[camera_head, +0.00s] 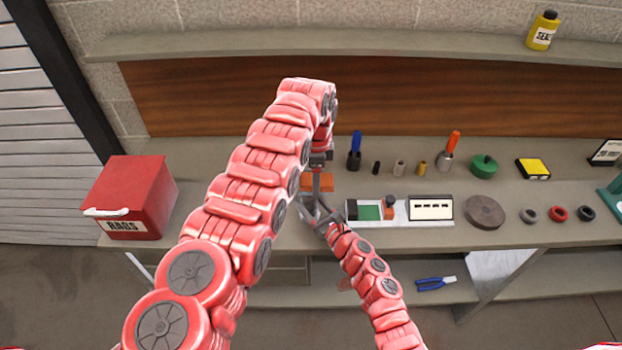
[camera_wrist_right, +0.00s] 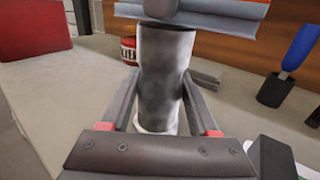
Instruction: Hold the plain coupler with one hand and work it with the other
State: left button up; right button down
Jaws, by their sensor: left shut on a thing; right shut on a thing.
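The plain coupler (camera_wrist_right: 162,75) is a grey mottled cylinder in the right wrist view, roughly upright, with a dark top rim and a pale lower end. My right gripper (camera_wrist_right: 160,108) has a finger on each side of it and is shut on it.
A red RAGS box (camera_head: 128,198) stands on the bench at left. To the right are a blue-handled tool (camera_head: 355,150), small cylinders, a green and white tray (camera_head: 398,222), a dark disc (camera_head: 486,212) and rings. Blue pliers (camera_head: 436,284) lie on the lower shelf.

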aim_at(302, 179)
pick_arm(q)
jog(key=shift+w+a+f, duration=0.1)
jog(key=shift+w+a, duration=0.05)
jog(key=shift+a, duration=0.05)
jog(key=shift+a+f, duration=0.15)
jog(key=shift+a, duration=1.3)
grip_shut()
jog(key=shift+d, duration=1.45)
jog(key=shift+a+r, duration=0.35)
jog(key=shift+a, duration=0.1)
jog(key=shift+a+f, duration=0.25)
jog(key=shift+a, duration=0.95)
notch_tip(302, 179, up, 2)
jog(key=shift+d+r, duration=0.1)
jog(key=shift+r, duration=2.95)
